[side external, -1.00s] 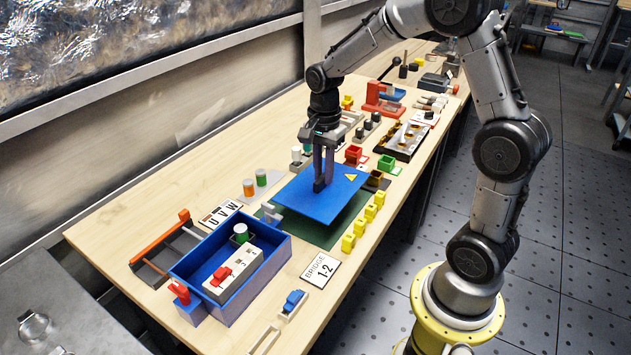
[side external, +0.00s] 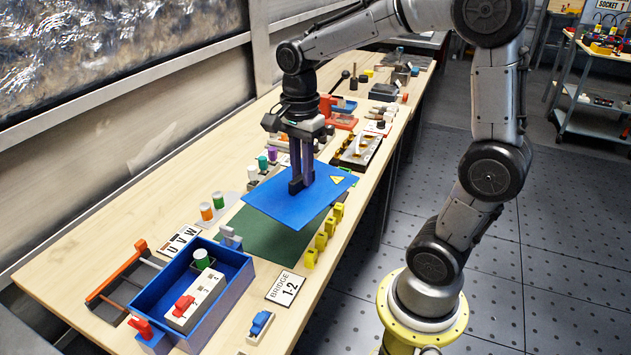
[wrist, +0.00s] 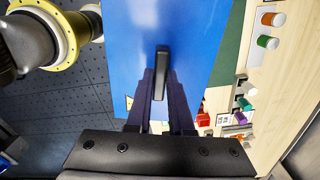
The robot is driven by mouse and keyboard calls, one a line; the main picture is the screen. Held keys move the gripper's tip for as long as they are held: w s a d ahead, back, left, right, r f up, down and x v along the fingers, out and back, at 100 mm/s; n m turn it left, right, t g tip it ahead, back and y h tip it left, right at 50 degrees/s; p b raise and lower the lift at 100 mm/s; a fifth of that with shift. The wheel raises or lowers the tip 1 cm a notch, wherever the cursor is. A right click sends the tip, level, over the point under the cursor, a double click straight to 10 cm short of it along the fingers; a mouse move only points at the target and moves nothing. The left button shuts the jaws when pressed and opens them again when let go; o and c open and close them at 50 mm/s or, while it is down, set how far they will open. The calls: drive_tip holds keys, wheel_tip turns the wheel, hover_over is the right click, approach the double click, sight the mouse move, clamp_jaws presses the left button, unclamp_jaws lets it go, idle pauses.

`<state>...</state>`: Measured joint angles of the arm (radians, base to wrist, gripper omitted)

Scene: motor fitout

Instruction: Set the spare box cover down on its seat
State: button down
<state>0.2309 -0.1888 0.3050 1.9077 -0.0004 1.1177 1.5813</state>
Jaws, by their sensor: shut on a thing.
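The spare box cover (side external: 300,196) is a flat blue plate with a yellow warning triangle, held roughly level above the green mat (side external: 262,236). My gripper (side external: 301,184) is shut on the dark handle (wrist: 162,70) in the middle of the cover's top. In the wrist view, the cover (wrist: 180,28) fills the upper middle and my gripper's fingers (wrist: 161,88) close around the handle. The blue box (side external: 160,300) stands open in front of the mat, apart from the cover. A white terminal block (side external: 196,300) with a red part and a green-topped cylinder (side external: 203,259) are inside it.
Several yellow blocks (side external: 321,241) line the mat's right edge. The BRIDGE 1-2 card (side external: 286,288) and a blue switch (side external: 261,322) lie right of the box. Orange and green cylinders (side external: 206,211) and the U V W card (side external: 178,243) stand left. Bare wood runs along the left.

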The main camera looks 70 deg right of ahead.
sight(267, 191)
drive_tip(key=w+a, duration=0.1)
drive_tip(key=w, duration=0.1)
drive_tip(key=w+a+r, duration=0.1)
drive_tip(key=w, duration=0.1)
drive_tip(key=w+a, duration=0.2)
drive_tip(key=shift+r, duration=0.15)
drive_tip(key=w+a+f+n, duration=0.1)
drive_tip(key=w+a, duration=0.2)
drive_tip(key=a, duration=0.6)
drive_tip(key=w+a+f+n, duration=0.1)
drive_tip(key=w+a+f, duration=0.1)
drive_tip(key=a, duration=0.7)
drive_tip(key=shift+w+a+n, duration=0.35)
drive_tip(key=shift+w+n, duration=0.05)
drive_tip(key=shift+w, duration=0.3)
drive_tip(key=shift+f, duration=0.2)
drive_tip(key=shift+f, duration=2.8)
drive_tip(key=shift+f, duration=0.9)
